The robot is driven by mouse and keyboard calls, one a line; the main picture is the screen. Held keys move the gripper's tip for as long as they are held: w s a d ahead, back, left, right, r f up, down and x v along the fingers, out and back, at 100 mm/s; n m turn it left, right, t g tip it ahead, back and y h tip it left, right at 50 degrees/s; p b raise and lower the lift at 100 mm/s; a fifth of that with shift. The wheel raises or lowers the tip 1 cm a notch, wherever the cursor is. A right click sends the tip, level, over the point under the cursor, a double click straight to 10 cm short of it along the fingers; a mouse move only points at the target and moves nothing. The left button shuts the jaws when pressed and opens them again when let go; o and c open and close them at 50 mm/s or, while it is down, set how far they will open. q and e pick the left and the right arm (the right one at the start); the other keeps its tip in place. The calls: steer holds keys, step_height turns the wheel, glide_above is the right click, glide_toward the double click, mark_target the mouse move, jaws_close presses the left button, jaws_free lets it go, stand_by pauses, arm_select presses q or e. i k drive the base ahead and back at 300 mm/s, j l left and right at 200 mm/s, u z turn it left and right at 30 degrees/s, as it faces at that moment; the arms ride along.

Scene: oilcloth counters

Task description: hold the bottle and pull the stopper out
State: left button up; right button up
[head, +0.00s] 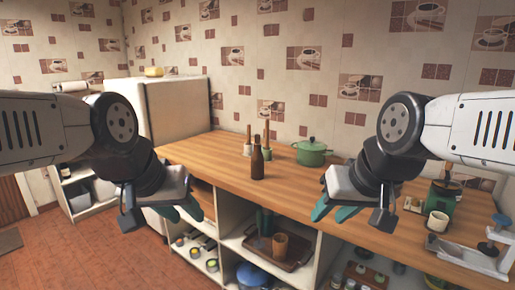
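A brown bottle (257,163) stands upright on the wooden counter (215,160), near the middle of the head view. Its narrow top shows, but the stopper is too small to make out clearly. My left gripper (182,212) is left of the bottle, in front of the counter edge, with its teal fingers apart and nothing between them. My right gripper (333,212) is to the right of the bottle, also near the front edge, with its teal fingers apart and empty. Neither gripper touches the bottle.
Behind the bottle stand two small pots with wooden sticks, one white (247,150) and one green (267,154). A green lidded pot (311,154) is to the right. Open shelves (230,235) lie below. The counter around the bottle's front is clear.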

mark_target(256, 137)
steer(key=z, duration=0.35)
steer(key=i+j+z, duration=0.15)
steer(key=z, duration=0.2)
steer(key=j+z, duration=0.3)
steer(key=i+j+z, duration=0.1)
steer(key=j+z, duration=0.75)
steer(key=j, duration=2.7)
